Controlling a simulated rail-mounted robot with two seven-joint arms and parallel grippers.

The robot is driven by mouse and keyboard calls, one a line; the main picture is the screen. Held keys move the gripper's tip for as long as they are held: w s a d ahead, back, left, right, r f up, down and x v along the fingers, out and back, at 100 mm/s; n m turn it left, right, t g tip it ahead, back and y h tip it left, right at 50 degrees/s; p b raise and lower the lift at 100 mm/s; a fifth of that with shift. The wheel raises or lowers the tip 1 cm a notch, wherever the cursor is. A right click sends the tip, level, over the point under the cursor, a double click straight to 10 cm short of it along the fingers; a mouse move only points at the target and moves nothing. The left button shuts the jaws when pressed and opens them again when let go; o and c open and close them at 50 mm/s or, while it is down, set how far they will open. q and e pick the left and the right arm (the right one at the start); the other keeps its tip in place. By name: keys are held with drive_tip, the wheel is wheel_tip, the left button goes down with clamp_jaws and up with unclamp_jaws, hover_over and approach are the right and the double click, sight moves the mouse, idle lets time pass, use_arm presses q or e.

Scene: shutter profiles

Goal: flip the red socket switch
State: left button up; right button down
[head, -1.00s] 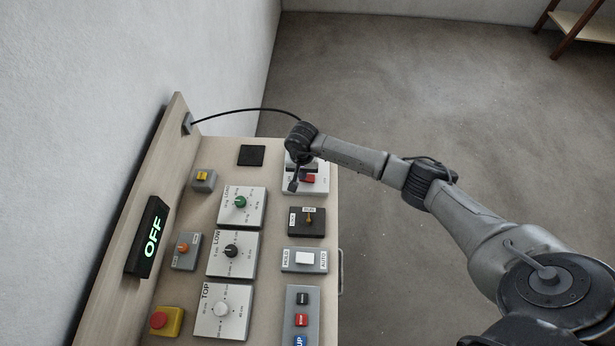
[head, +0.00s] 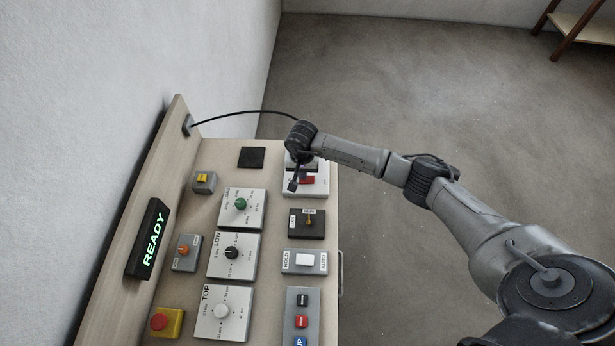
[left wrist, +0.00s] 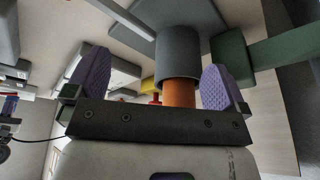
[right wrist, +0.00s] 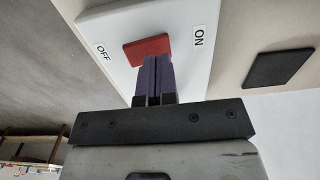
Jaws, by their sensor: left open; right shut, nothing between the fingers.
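The red socket switch (head: 308,180) is a red rocker on a white plate (head: 318,190) at the far right corner of the panel. In the right wrist view the red rocker (right wrist: 147,47) lies between the ON label and the OFF label. My right gripper (right wrist: 157,62) is shut and empty, its tips at the rocker's near edge, nearer its ON side. I cannot tell whether they touch it. In the head view my right gripper (head: 293,186) is partly hidden by its wrist. My left gripper (left wrist: 157,82) shows only in its wrist view, open.
A display (head: 150,239) reads READY. Dials, a yellow switch (head: 203,177), a black lever box (head: 307,223) and a red emergency button (head: 160,321) crowd the panel. A grey and orange cylinder (left wrist: 178,60) shows beyond my left fingers. A cable (head: 245,111) runs from the backboard.

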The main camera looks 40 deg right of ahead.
drive_tip(key=shift+r+p, duration=1.05)
drive_tip(key=shift+r, duration=1.5)
